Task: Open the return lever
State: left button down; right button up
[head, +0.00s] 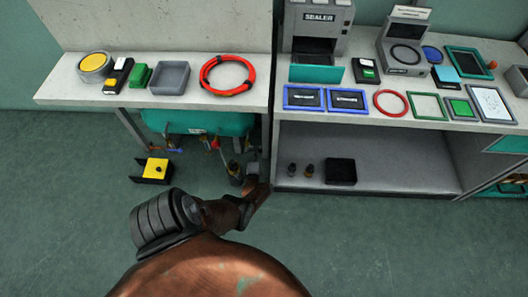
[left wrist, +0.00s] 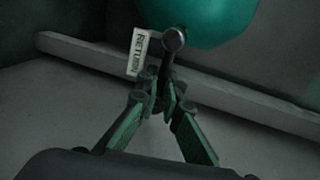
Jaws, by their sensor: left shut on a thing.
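The return lever (left wrist: 169,70) shows in the left wrist view as a dark bar with a round end, beside a white tag (left wrist: 138,52) reading RETURN. My left gripper (left wrist: 164,104) has its green-padded fingers closed around the lower part of the bar. In the head view my left gripper (head: 249,187) is low at the bench's underside, by several small fittings. The lever itself cannot be made out there. A teal tank (head: 215,122) sits under the bench, and its curved underside (left wrist: 205,15) shows above the lever. My right gripper is not in view.
A yellow-and-black block (head: 154,170) is on the floor to the left. The left bench (head: 60,92) carries a red cable coil (head: 228,76) and a grey tray (head: 171,78). A cabinet shelf (head: 400,168) is close on the right. The front floor is clear.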

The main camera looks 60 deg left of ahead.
pick_arm(q)
jog(key=shift+w+d, duration=0.35)
jog(key=shift+w, duration=0.25)
jog(key=c, duration=2)
grip_release()
jog(key=shift+o, duration=0.3)
jog(key=shift+s+a, duration=0.2)
jog(key=shift+s, duration=0.1)
jog(key=v, duration=0.7)
jog(key=shift+d, duration=0.15)
jog(key=shift+s, duration=0.15)
